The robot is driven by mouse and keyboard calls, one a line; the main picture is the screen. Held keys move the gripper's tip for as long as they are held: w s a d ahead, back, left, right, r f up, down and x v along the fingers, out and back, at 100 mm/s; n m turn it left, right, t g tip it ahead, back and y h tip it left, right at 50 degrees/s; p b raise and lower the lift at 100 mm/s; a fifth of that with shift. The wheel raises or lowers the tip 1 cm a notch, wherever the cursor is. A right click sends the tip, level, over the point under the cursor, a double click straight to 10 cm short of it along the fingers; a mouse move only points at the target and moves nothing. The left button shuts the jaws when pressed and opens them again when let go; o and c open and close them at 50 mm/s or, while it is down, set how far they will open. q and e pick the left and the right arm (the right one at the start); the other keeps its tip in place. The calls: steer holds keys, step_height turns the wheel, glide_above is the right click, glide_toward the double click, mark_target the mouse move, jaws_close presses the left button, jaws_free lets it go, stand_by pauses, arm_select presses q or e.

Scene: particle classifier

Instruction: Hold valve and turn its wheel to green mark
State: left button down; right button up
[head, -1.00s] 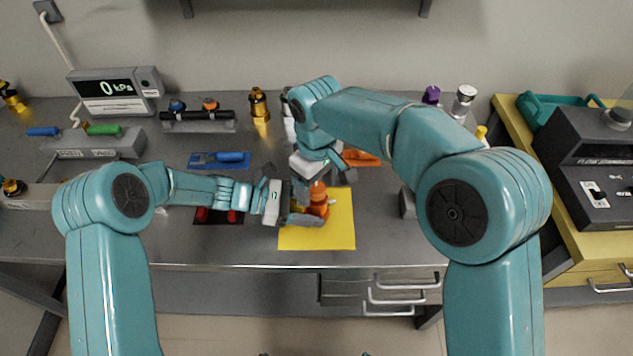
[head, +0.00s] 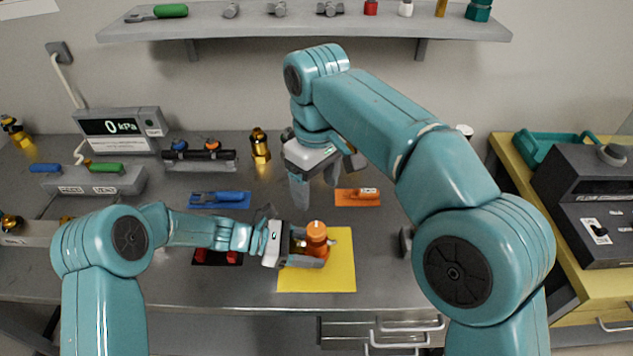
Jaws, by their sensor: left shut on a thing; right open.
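The valve, with an orange round wheel on top (head: 316,231), stands on a yellow mat (head: 337,277) near the bench's front edge. My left gripper (head: 308,248) is shut on the valve from the left, its fingers around the body below the wheel. A white mark shows on top of the wheel; I cannot make out a green mark. My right gripper (head: 322,185) is open and empty, above and behind the valve, apart from it, with its fingers pointing down.
An orange mat with a tool (head: 358,197) and a blue mat with a tool (head: 219,199) lie behind. A pressure readout showing 0 kPa (head: 120,130) stands at back left. A shelf (head: 300,28) hangs above.

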arm_select(q)
steer(key=shift+c, duration=1)
jaws_free()
